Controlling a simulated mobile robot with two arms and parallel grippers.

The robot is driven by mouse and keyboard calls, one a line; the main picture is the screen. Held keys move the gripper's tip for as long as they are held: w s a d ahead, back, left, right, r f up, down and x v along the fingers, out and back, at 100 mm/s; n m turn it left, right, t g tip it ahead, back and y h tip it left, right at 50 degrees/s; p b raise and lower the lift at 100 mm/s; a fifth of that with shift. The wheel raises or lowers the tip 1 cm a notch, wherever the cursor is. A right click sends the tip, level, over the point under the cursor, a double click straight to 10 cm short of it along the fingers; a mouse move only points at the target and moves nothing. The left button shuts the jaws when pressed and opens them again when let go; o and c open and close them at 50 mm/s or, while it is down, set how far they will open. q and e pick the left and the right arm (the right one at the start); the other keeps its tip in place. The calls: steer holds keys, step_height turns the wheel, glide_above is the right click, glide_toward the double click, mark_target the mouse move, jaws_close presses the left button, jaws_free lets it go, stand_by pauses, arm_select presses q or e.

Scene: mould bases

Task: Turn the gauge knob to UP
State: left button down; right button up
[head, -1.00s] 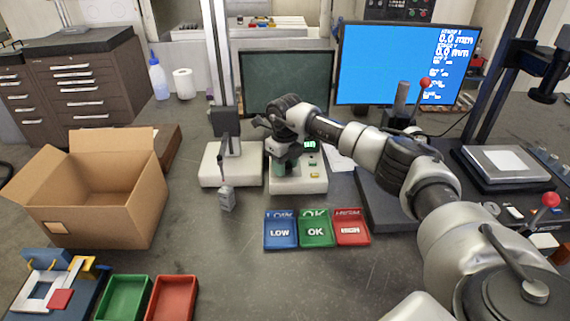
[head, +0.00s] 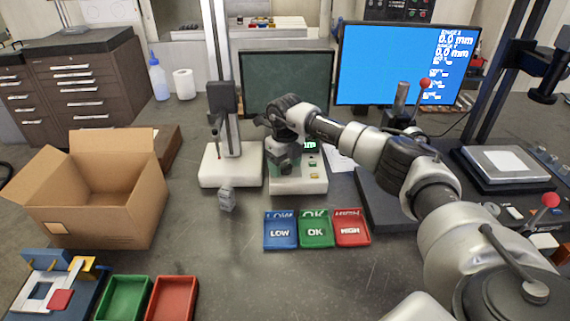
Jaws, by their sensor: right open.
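The height gauge has a white base (head: 232,178), an upright column and a dark carriage (head: 222,97) with a thin probe hanging from it. The probe tip is above the base, clear of the grey part (head: 227,198) at the base's front. To its right stands the white control box (head: 299,185) with a green-lit display and small buttons. My right gripper (head: 285,166) is open and points down over the left of this box. It hides that area, so the knob and its setting cannot be seen. My left gripper is out of view.
Blue LOW (head: 281,232), green OK (head: 316,231) and red HIGH (head: 350,231) trays lie in front. An open cardboard box (head: 95,205) stands left. Green (head: 124,298) and red (head: 172,298) bins are at front left. A blue monitor (head: 390,65) stands behind. The middle front table is clear.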

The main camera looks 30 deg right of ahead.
mark_target(285, 165)
step_height(285, 165, up, 11)
steer(key=b, duration=0.2)
stand_by(0.4)
steer(key=shift+f, duration=0.1)
